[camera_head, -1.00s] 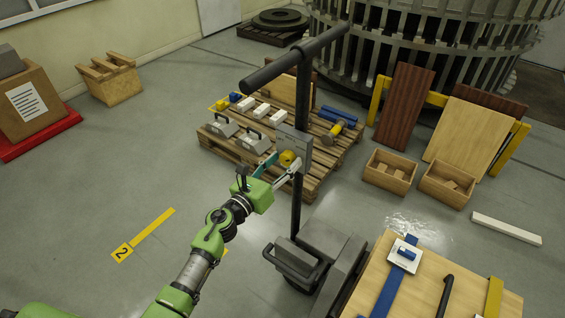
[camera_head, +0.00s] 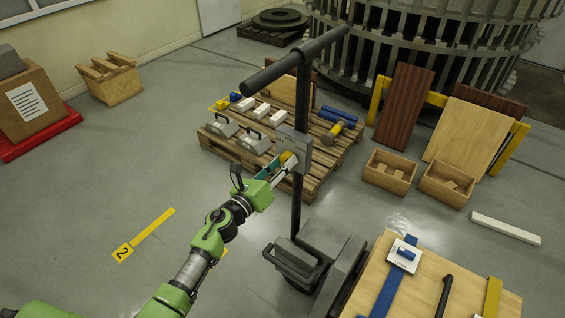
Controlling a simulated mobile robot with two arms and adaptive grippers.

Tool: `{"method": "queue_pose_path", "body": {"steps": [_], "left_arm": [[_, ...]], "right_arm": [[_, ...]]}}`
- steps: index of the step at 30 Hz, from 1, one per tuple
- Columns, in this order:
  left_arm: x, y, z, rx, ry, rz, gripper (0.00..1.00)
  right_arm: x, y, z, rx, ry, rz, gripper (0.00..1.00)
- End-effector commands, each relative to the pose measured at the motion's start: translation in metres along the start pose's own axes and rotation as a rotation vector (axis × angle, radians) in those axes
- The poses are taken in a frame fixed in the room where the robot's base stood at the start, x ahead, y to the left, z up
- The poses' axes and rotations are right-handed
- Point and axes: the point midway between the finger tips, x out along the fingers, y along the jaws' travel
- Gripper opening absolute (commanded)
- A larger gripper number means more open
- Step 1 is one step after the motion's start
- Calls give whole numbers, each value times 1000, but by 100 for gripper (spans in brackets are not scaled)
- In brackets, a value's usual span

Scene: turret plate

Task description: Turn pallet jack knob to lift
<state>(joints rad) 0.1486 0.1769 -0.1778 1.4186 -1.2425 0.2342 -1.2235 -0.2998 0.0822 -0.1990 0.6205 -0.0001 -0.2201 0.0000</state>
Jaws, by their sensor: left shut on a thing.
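The pallet jack's black T-handle (camera_head: 298,62) stands upright in the middle of the head view. A grey control plate (camera_head: 294,147) is fixed on its post. The yellow knob (camera_head: 287,157) sits on that plate and is partly hidden by my gripper. My left gripper (camera_head: 281,168) reaches up from the lower left and its fingers are shut on the knob. The jack's grey body (camera_head: 325,258) is at the foot of the post. My right gripper is not in view.
A wooden pallet (camera_head: 320,178) with grey, white, blue and yellow items lies behind the post. Two small wooden boxes (camera_head: 390,171) stand to the right. A wooden-topped surface (camera_head: 440,270) fills the lower right. The floor at left is mostly clear.

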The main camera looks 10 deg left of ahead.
Motion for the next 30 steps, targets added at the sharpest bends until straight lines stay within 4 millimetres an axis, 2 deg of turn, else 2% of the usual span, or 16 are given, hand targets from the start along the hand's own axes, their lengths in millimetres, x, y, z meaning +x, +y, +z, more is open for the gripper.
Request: {"method": "queue_pose_path", "body": {"steps": [30], "left_arm": [[0,2,0,-967,11,4,10]], "right_arm": [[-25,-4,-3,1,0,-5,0]]}}
